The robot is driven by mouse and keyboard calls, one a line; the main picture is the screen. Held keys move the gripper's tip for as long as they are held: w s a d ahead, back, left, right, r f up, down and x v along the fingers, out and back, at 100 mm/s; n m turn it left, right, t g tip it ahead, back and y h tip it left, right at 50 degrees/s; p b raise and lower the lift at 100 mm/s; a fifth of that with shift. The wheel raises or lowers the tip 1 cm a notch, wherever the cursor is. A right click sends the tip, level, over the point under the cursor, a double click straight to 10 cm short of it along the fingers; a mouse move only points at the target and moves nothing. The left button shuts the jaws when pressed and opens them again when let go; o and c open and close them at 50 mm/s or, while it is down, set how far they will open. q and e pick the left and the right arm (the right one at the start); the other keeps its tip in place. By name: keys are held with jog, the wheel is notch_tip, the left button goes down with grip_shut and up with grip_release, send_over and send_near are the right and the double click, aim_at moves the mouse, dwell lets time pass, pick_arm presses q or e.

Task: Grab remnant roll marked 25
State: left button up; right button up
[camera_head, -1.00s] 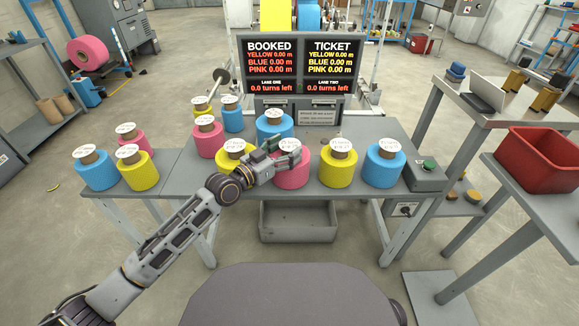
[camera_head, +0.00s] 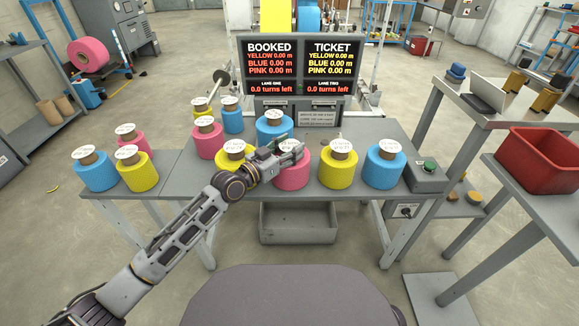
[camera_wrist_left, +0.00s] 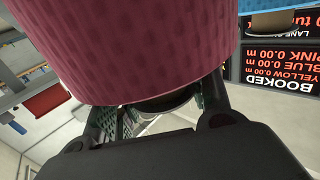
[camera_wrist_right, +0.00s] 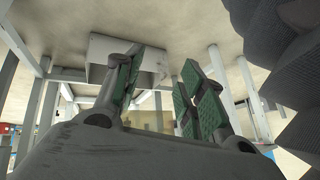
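Several pink, yellow and blue rolls with brown cores and white labels stand on the grey table; the label numbers are too small to read surely. The front-middle pink roll (camera_head: 291,174) is partly covered by my left gripper (camera_head: 296,149). In the left wrist view this pink roll (camera_wrist_left: 140,45) fills the top, and its core end lies between the spread fingers of my left gripper (camera_wrist_left: 165,108). The gripper looks open, and firm contact is not visible. My right gripper (camera_wrist_right: 160,85) is open and empty, low in front of the table; the head view does not show it.
A yellow roll (camera_head: 337,170) and a blue roll (camera_head: 384,168) stand right of the pink one. A blue roll (camera_head: 273,125) stands behind it. A display board (camera_head: 304,64) rises at the back. A red bin (camera_head: 540,165) is at the right. A grey bin (camera_head: 298,222) sits below the table.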

pick_arm(q)
jog(key=c, duration=0.9)
pick_arm(e)
jog(key=shift+w, duration=0.1)
pick_arm(q)
jog(key=shift+r, duration=0.15)
pick_arm(e)
jog(key=shift+r, duration=0.1)
pick_arm(q)
jog(key=shift+r+p, duration=2.15)
jog(key=shift+r, duration=2.75)
pick_arm(e)
notch_tip(320, 180, up, 9)
jog(key=d+n+g+h, duration=0.1)
jog(key=d, duration=0.1)
jog(key=shift+s+g, duration=0.35)
jog(key=shift+g, duration=0.05)
